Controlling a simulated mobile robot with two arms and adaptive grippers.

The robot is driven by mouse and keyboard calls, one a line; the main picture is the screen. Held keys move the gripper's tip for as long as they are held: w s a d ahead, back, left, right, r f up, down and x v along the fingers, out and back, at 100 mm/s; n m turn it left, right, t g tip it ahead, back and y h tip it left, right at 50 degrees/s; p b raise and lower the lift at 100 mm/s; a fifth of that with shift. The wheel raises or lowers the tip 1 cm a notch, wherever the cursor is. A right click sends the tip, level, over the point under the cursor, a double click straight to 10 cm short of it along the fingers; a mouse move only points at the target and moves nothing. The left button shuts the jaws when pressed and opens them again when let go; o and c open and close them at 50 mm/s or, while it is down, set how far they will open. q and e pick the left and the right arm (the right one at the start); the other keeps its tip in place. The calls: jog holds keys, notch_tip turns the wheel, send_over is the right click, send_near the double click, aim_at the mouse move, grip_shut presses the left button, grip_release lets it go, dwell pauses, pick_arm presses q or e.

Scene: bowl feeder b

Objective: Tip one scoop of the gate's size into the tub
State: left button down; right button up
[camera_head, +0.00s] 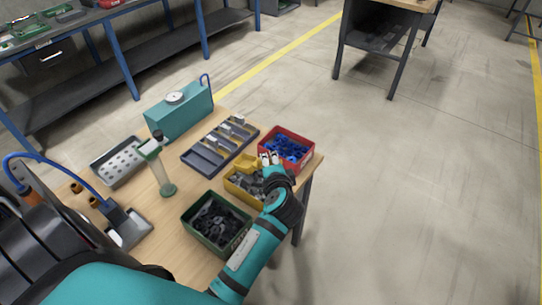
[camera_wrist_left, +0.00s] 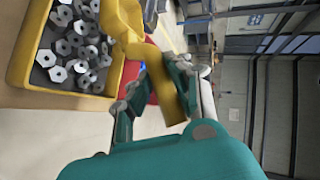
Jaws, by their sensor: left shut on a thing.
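My left gripper (camera_head: 268,160) is shut on a yellow scoop (camera_head: 246,161), at the far right part of the table. In the left wrist view, its handle (camera_wrist_left: 168,88) runs between the fingers and its head reaches the near edge of the yellow tub (camera_wrist_left: 103,99). I cannot tell whether the scoop is loaded. The yellow tub (camera_head: 232,187) holds grey hex nuts (camera_wrist_left: 75,45). A red tub (camera_head: 307,161) holds blue parts. A green tub (camera_head: 219,250) holds dark parts. A clear upright tube with green ends (camera_head: 160,174) stands left of the tubs. My right gripper is out of view.
A dark rack (camera_head: 197,163) with several pieces lies behind the yellow tub. A teal box (camera_head: 190,118) with a round top and a perforated grey tray (camera_head: 118,164) stand farther back left. Bare wood lies around the clear tube. The table's right edge is close to the gripper.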

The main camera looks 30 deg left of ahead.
pick_arm(q)
notch_tip(320, 180, down, 7)
jog(key=b, duration=0.3)
jog(key=shift+w+a+b, duration=0.15)
jog(key=shift+a+b, duration=0.1)
jog(key=shift+b, duration=0.15)
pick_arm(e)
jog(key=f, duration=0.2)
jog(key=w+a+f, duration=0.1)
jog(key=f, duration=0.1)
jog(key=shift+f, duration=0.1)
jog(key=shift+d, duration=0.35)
